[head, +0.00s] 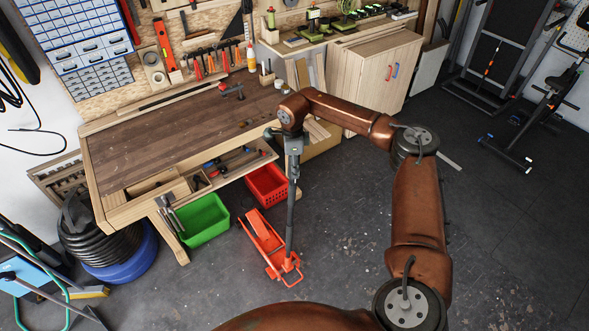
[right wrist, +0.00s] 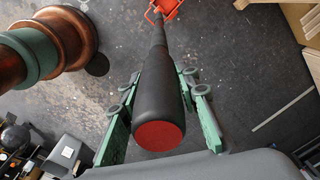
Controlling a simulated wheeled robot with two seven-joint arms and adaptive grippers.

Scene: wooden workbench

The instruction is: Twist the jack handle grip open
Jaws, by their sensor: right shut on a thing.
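A red floor jack (head: 268,246) stands on the dark floor in front of the workbench. Its long dark handle rises from it, nearly upright. The handle's thick black grip (right wrist: 155,88) has a red end cap and fills the middle of the right wrist view. My right gripper (head: 293,158) is at the top of the handle, shut on the grip. In the right wrist view its green fingers (right wrist: 158,100) lie on either side of the grip. Part of the orange-red jack shows at the top of that view. My left gripper is not in view.
The wooden workbench (head: 150,150) stands left of the handle. A green bin (head: 204,220) and a red crate (head: 266,186) sit on the floor by it, the crate close to the jack. A wooden cabinet (head: 375,65) is behind. The floor to the right is open.

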